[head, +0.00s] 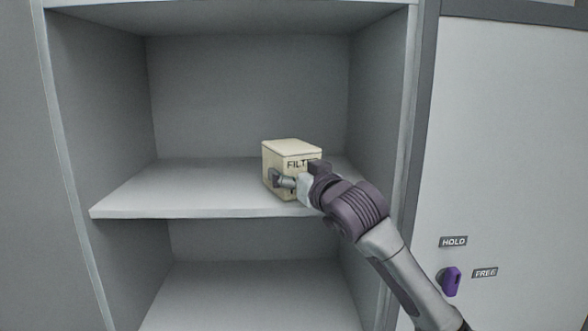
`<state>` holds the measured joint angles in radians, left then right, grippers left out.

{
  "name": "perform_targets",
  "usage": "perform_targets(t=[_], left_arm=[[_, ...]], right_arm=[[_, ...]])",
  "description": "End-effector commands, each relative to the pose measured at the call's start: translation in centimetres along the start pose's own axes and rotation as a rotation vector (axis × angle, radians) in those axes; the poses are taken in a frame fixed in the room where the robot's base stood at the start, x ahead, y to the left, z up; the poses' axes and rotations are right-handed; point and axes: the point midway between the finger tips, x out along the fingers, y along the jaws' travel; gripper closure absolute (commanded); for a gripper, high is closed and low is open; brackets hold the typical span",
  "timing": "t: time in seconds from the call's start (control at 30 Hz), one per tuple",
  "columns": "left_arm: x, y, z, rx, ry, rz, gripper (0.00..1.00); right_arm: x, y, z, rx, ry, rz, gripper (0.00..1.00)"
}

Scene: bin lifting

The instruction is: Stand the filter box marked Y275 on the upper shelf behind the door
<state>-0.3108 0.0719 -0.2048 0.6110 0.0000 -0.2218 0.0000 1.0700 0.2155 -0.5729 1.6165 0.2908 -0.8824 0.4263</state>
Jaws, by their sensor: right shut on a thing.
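The cream filter box (291,150) is upright at the upper shelf (170,190), right of its middle and close to the front edge. Part of the word FILTER shows on its front; the rest of the marking, including any Y275, is hidden behind my gripper. My right gripper (284,182) is shut on the box from the front right. I cannot tell whether the box's base rests on the shelf or is just above it. My left gripper is not in view.
The upper shelf is bare left of the box. A lower compartment (250,290) looks empty. At right, a panel has a purple knob (451,281) with HOLD (453,241) and FREE (485,273) labels.

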Motion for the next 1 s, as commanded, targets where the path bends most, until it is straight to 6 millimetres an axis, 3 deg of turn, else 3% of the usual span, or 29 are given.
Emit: perform_targets(t=[0.17, 0.37, 0.4, 0.47, 0.83, 1.0], left_arm=[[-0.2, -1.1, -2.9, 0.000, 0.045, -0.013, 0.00], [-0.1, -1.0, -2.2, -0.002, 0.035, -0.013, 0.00], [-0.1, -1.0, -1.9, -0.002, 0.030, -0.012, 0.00], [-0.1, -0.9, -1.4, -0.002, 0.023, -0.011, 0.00], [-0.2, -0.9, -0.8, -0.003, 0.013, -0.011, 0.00], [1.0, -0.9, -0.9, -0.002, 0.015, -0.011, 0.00]], right_arm=[[-0.1, 0.0, 0.3, -0.001, 0.007, -0.001, 0.61], [-0.1, 0.0, 0.5, -0.001, 0.006, -0.001, 0.60], [0.0, 0.0, 0.7, -0.001, 0.003, -0.001, 0.10], [0.0, 0.0, 0.6, -0.001, 0.003, -0.001, 0.00], [-0.1, 0.0, 0.3, -0.001, 0.004, 0.000, 0.00], [-2.0, -0.1, 0.7, 0.000, 0.005, -0.002, 0.00]])
